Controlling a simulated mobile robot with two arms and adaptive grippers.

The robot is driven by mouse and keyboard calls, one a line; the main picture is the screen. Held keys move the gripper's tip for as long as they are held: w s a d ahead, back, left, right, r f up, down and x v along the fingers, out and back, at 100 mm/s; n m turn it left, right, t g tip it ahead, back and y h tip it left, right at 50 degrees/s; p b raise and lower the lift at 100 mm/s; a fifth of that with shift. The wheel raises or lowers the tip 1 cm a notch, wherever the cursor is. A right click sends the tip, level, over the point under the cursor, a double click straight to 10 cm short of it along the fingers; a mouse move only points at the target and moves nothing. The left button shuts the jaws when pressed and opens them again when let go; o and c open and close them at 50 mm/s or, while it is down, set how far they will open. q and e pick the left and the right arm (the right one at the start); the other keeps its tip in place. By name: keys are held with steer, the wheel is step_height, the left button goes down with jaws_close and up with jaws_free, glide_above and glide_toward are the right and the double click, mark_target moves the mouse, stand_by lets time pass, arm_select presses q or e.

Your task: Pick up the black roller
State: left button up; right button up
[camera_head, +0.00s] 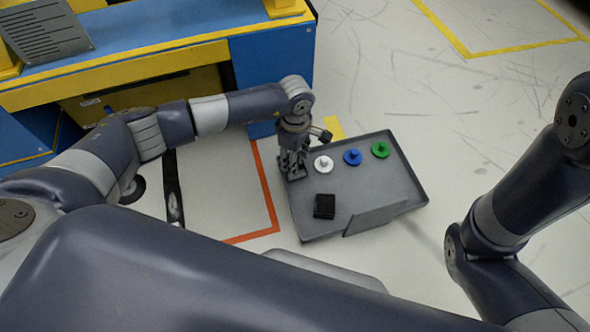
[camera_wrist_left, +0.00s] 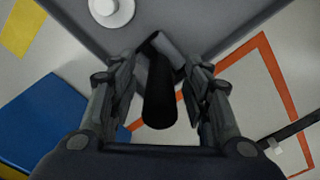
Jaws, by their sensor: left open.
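The black roller (camera_wrist_left: 159,98) shows in the left wrist view as a dark cylinder between the two fingers of my left gripper (camera_wrist_left: 160,66). A grey part lies just beyond its far end. In the head view my left gripper (camera_head: 292,170) points down at the left edge of the grey tray (camera_head: 350,178). There the roller cannot be made out clearly behind the fingers. The fingers are open, one on each side of the roller, with gaps visible. My right gripper is out of view; only part of the right arm shows.
The tray holds a white disc (camera_head: 323,163), a blue disc (camera_head: 352,156), a green disc (camera_head: 380,149) and a black ridged block (camera_head: 324,206). A blue and yellow workbench (camera_head: 190,45) stands behind at the left. The floor right of the tray is clear.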

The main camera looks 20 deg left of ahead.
arm_select(q)
steer(key=shift+f, duration=0.6)
steer(key=shift+r, duration=0.1)
jaws_close()
steer(key=shift+r, duration=0.15)
